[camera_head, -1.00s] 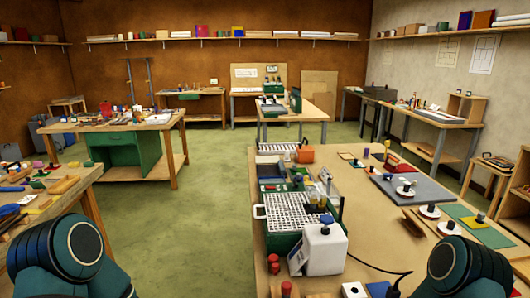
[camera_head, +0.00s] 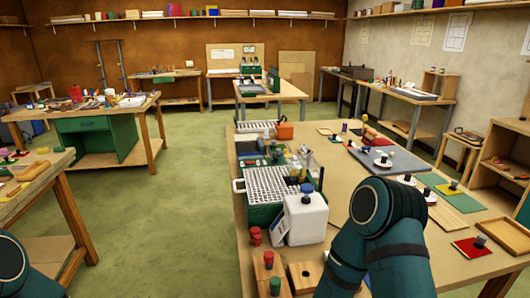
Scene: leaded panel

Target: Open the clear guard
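A small upright, clear-looking plate (camera_head: 308,163) stands at the right back of a green unit with a white grid top (camera_head: 278,184) on the large bench. It may be the clear guard, but it is too small to tell its hinge or position. A white container with a blue cap (camera_head: 306,217) stands in front of the unit and hides part of it. My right arm shows as dark teal links at the lower right, and my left arm shows only at the lower left corner. Neither gripper is in view.
The large bench (camera_head: 350,190) also carries a second grid-topped unit (camera_head: 256,127), a grey board (camera_head: 388,160), red knobs (camera_head: 255,236) and wooden blocks (camera_head: 304,276). Green floor (camera_head: 150,220) lies open between this bench and the left tables.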

